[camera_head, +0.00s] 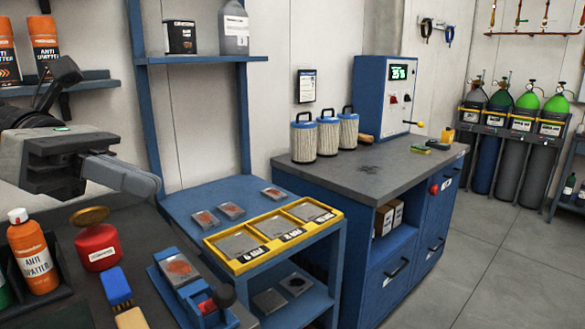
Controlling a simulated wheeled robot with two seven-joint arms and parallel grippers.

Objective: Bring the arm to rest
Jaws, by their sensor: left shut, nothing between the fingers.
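My left gripper (148,184) comes in from the left edge, above the dark workbench (150,229). Its grey fingers point right and are shut, with nothing held. It hangs above and behind a red tin (97,247) and an orange anti-spatter bottle (33,255), apart from them as far as I can see. My right gripper is not in view.
A blue cart (180,205) carries a yellow-rimmed tray (340,213) and several small metal plates. A blue clamp fixture (190,290) and a blue brush (116,288) lie on the near bench. A grey-topped cabinet (390,180) stands beyond; gas cylinders (520,135) stand far right.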

